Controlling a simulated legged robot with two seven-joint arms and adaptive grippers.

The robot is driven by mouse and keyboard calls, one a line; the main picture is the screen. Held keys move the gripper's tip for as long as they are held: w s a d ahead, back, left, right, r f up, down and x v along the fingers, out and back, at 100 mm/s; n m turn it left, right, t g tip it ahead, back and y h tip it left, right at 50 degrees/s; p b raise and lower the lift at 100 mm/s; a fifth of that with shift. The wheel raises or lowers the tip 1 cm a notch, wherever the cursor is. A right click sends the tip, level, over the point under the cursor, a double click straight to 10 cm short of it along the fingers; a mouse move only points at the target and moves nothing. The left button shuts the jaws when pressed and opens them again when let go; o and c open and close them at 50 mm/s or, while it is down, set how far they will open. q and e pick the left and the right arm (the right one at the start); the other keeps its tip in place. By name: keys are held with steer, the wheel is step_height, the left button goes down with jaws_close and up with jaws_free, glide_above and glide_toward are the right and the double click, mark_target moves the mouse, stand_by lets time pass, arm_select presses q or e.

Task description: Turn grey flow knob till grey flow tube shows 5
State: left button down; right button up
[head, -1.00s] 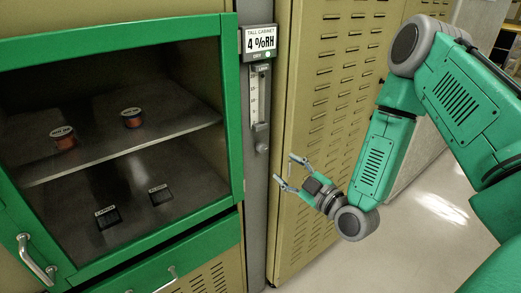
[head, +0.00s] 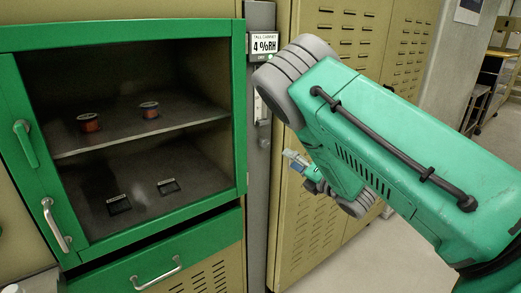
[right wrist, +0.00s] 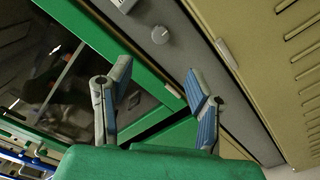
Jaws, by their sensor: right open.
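The grey flow tube (head: 259,107) is a narrow gauge on the grey post, below the display reading 4 %RH (head: 265,46). My right arm partly covers it, and its scale cannot be read. The grey flow knob (head: 264,143) sits below the tube. In the right wrist view the round knob (right wrist: 160,35) is beyond the fingertips, with the tube's lower end (right wrist: 124,4) at the top edge. My right gripper (head: 289,156) is open and empty, to the right of and slightly below the knob in the head view. Its spread fingers (right wrist: 157,72) are apart from the knob.
A green-framed cabinet (head: 240,120) with spools and small black trays stands left of the post. A green drawer (head: 115,274) with a metal handle is below it. Tan louvred panels (head: 300,240) stand right of the post. Clear floor (head: 385,255) lies at lower right.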

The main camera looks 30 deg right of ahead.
mark_target(266, 144)
steer(key=w+a, duration=0.1)
steer(key=w, duration=0.2)
steer(key=w+a, duration=0.1)
steer(key=w, duration=0.3)
steer(key=w+a, duration=0.1)
steer(key=w, duration=0.3)
steer(key=shift+w+r, duration=0.1)
steer(key=shift+r, duration=0.25)
steer(key=shift+w+r, duration=0.1)
steer(key=shift+w, duration=0.2)
steer(key=d, duration=0.1)
steer(key=w+d+f, duration=0.1)
steer(key=d, duration=0.1)
steer(key=shift+w+d+f, duration=0.15)
steer(key=shift+w, duration=0.1)
steer(key=shift+s+d+f, duration=0.1)
steer(key=shift+d, duration=0.1)
steer(key=shift+a+r, duration=0.3)
steer(key=shift+a, duration=0.6)
steer(key=c, duration=1)
steer(key=shift+a+r, duration=0.1)
steer(key=shift+a, duration=0.3)
jaws_close()
steer(key=shift+s+d, duration=0.1)
steer(key=shift+d, duration=0.45)
arm_select(q)
steer(key=shift+d+r, duration=0.25)
steer(key=shift+d, duration=0.35)
arm_select(e)
steer(key=shift+a, duration=0.1)
